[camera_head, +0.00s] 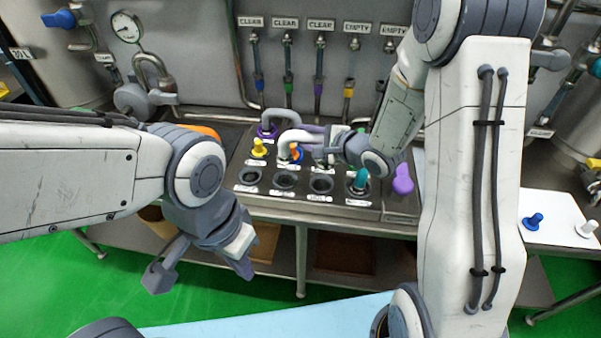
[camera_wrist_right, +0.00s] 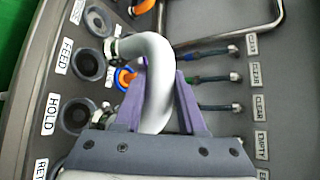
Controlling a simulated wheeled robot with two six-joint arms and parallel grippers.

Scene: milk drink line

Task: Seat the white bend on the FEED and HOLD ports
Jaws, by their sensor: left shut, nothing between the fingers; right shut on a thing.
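The white bend (camera_head: 292,136) is a U-shaped tube with a metal collar at each end, also in the right wrist view (camera_wrist_right: 158,75). My right gripper (camera_head: 318,155) is shut on it, with a purple finger on each side. The FEED port (camera_wrist_right: 88,65) and HOLD port (camera_wrist_right: 76,115) are open dark rings; the head view shows FEED (camera_head: 284,180) and HOLD (camera_head: 321,184) in the front row. The bend's ends are beside these ports, towards the back row, not in them.
An orange-and-blue plug (camera_wrist_right: 125,78) is close beside the bend. A yellow plug (camera_head: 259,148), a teal plug (camera_head: 361,180) and a grey bend (camera_head: 280,115) stand on the panel. A purple piece (camera_head: 403,180) is at its right end. A white sheet (camera_head: 560,232) holds two plugs.

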